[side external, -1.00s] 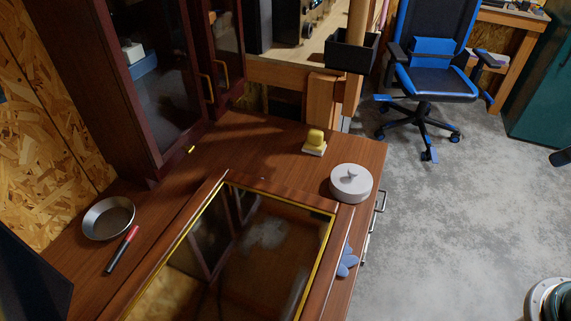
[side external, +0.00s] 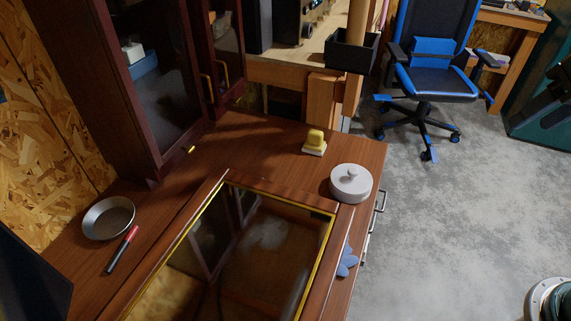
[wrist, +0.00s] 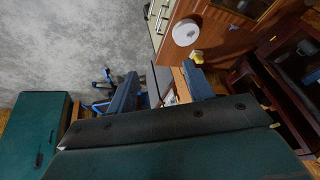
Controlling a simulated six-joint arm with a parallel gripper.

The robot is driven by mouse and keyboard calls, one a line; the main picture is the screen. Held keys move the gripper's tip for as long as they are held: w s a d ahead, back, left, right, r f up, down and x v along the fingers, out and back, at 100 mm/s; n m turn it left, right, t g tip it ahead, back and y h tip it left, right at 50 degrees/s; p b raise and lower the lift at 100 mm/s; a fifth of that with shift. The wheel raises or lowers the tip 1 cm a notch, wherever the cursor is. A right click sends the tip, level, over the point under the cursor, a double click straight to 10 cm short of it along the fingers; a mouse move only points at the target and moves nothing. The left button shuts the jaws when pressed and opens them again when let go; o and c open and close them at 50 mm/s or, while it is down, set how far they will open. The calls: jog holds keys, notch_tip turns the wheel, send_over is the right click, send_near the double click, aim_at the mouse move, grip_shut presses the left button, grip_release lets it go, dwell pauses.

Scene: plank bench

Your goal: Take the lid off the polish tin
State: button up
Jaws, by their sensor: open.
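The polish tin (side external: 350,188) is a round, pale grey tin with its lid (side external: 351,175) on top. The lid has a small round knob in its middle. The tin stands upright on the wooden bench near its right edge. It also shows in the wrist view (wrist: 186,32), near the top and seen from far off. My gripper (wrist: 161,86) is open and empty in the wrist view, its two dark blue fingers wide apart. It is well away from the tin and not touching it. In the side view only dark parts, probably mine, show at the right edge.
A yellow item on a white block (side external: 314,143) sits behind the tin. A metal bowl (side external: 108,219) and a red-black marker (side external: 122,250) are far left.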

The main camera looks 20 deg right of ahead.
jog(key=w+a+f+m+g, duration=0.15)
jog(key=w+m, duration=0.25)
jog(key=w, duration=0.5)
jog(key=m+g, duration=0.3)
jog(key=m, duration=0.8)
send_over(354, 170)
notch_tip(354, 170, down, 20)
jog(key=shift+s, duration=0.2)
jog(key=shift+f, duration=3.35)
jog(key=shift+w+a+f, duration=0.1)
jog(key=shift+f, duration=1.2)
jog(key=shift+w+f, duration=0.1)
jog(key=shift+f, duration=1.2)
jog(key=c, duration=1.1)
